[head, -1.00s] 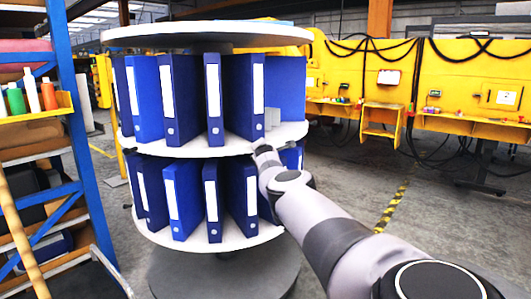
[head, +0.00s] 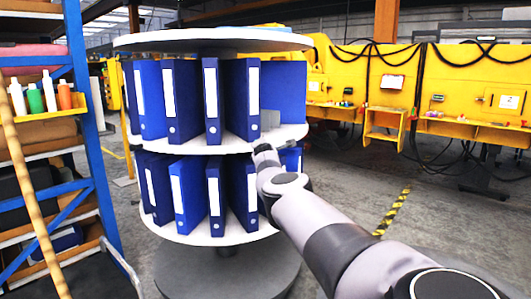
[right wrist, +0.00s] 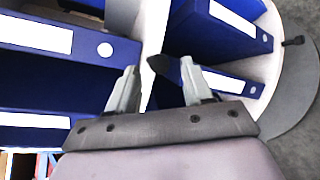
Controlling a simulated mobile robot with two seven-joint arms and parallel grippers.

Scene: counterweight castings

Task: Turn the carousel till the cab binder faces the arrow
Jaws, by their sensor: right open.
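The carousel (head: 290,142) is a round white stand with two tiers of blue binders and a white top disc. The binders (head: 212,100) have white spine labels with no legible writing, so I cannot tell which is the cab binder. I see no arrow. My right gripper (head: 264,147) is at the right front rim of the middle shelf. In the right wrist view the right gripper (right wrist: 157,82) is open, its two fingers apart above the white shelf (right wrist: 157,22) and close to blue binders (right wrist: 212,35). Contact is unclear. My left gripper is out of view.
A blue-framed rack (head: 80,100) with bottles (head: 49,92) and a wooden pole (head: 28,170) stands close at left. Yellow machinery (head: 470,80) with hanging cables lines the back right. The floor right of the carousel is open, with a yellow-black stripe (head: 394,212).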

